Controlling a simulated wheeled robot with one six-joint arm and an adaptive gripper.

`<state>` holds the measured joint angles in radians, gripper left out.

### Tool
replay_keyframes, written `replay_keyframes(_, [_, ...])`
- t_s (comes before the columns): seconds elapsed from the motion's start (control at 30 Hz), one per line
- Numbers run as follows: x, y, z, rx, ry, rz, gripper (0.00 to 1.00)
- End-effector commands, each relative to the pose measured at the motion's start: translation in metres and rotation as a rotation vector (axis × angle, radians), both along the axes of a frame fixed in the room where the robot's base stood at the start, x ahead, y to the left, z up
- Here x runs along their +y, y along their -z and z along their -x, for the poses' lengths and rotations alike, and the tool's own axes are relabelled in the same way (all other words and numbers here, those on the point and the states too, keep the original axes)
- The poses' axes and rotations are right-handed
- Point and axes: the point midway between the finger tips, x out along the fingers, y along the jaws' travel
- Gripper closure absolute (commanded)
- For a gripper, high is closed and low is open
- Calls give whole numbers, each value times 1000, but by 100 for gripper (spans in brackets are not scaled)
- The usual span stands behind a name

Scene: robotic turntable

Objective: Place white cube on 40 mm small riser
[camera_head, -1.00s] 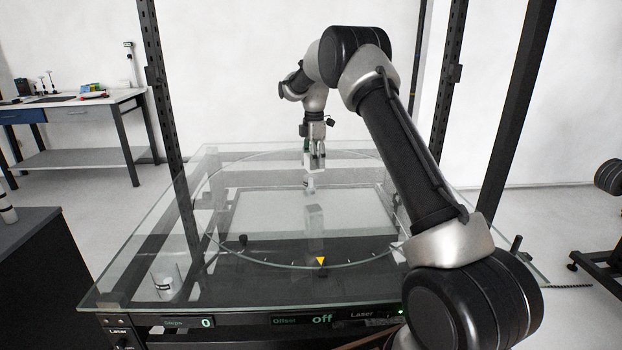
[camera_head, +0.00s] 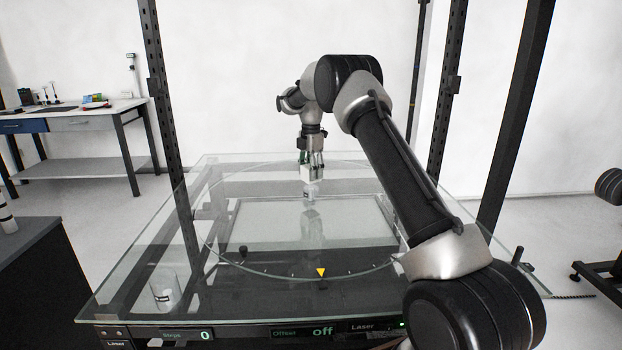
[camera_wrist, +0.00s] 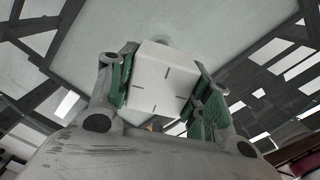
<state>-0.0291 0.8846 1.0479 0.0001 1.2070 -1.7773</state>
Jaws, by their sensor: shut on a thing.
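My gripper (camera_head: 312,162) is shut on the white cube (camera_wrist: 160,80), whose face with short dark lines lies between the green finger pads in the wrist view. In the head view the cube (camera_head: 313,173) hangs below the fingers over the glass turntable (camera_head: 225,240). Just below it stands a small pale riser (camera_head: 309,191) with a dark label. The cube's lower edge lies close to the riser's top in the picture; I cannot tell whether they touch. The riser is not clearly visible in the wrist view.
A pale cylinder (camera_head: 165,292) with a dark label stands at the glass's front left. Dark upright posts (camera_head: 168,110) rise around the table. A yellow triangle marker (camera_head: 321,272) lies at the disc's front edge. Much of the disc's glass is clear.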

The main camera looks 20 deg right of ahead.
Motion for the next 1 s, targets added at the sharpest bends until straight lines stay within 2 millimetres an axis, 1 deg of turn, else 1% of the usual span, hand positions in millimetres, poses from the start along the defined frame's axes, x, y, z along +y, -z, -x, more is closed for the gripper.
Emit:
replay_keyframes(0.03, [0,9,1,4,0,0,78])
replay_keyframes(0.1, [0,19,1,3,0,0,78])
replay_keyframes(0.17, [0,25,0,2,0,0,78])
replay_keyframes(0.5, [0,29,0,1,1,0,78])
replay_keyframes(0.53, [0,30,0,1,1,0,49])
replay_keyframes(0.63, [0,29,0,1,1,0,30])
replay_keyframes(0.67, [0,29,0,1,1,0,29])
replay_keyframes(1.0, [0,27,0,0,1,0,29])
